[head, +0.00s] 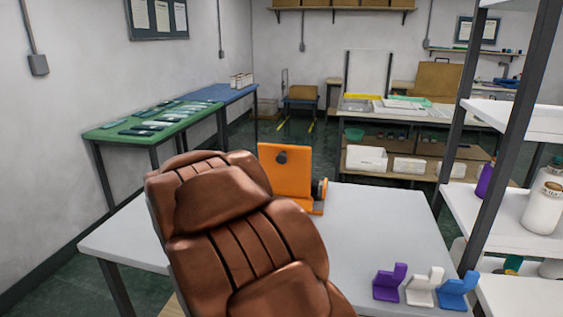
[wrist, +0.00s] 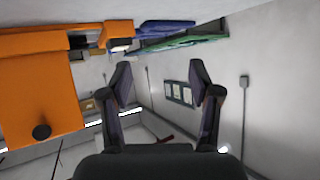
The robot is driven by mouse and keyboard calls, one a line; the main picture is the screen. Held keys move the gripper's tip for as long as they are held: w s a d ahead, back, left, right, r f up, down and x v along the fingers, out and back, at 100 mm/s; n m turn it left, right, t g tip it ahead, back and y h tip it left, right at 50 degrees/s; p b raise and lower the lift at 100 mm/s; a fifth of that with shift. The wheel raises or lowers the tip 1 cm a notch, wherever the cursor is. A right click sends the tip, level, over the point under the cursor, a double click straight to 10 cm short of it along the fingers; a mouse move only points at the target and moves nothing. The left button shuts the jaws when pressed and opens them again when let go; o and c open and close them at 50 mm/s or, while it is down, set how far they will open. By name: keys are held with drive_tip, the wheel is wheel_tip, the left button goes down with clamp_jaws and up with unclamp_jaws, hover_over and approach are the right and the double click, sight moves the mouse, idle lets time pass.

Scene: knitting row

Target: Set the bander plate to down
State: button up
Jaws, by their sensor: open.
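The orange bander plate (head: 288,181) stands upright on the white table, with a dark round knob (head: 281,157) near its top. A dark cylindrical part (head: 319,190) sits at its lower right. The plate's lower left is hidden by a large brown padded shape. In the wrist view the plate (wrist: 38,85) fills the left side, with its black knob (wrist: 41,131) below. My gripper (wrist: 161,77) is open and empty, to the right of the plate and apart from it in that view. My gripper does not show in the head view.
The white table (head: 370,235) has free room right of the plate. Purple (head: 388,284), white (head: 424,288) and blue (head: 458,291) small brackets stand at its front right. A shelf rack (head: 500,130) stands at the right. A green-topped table (head: 150,124) is along the left wall.

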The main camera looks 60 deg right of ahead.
drive_tip(key=d+r+m+h, duration=0.1)
drive_tip(key=d+m+h, duration=0.15)
drive_tip(key=d, duration=0.55)
drive_tip(key=m+g+h+b, duration=0.2)
drive_tip(key=m+h, duration=0.1)
drive_tip(key=h, duration=0.9)
approach(281, 159)
drive_tip(key=d+r, duration=0.2)
drive_tip(key=d, duration=0.1)
drive_tip(key=shift+y, duration=0.25)
drive_tip(key=x, duration=0.3)
drive_tip(key=w+p+x, duration=0.1)
drive_tip(key=x, duration=0.2)
drive_tip(key=shift+d, duration=0.1)
drive_tip(key=shift+w+d, duration=0.25)
drive_tip(key=shift+d, duration=0.2)
clamp_jaws()
drive_tip(key=shift+r, duration=0.1)
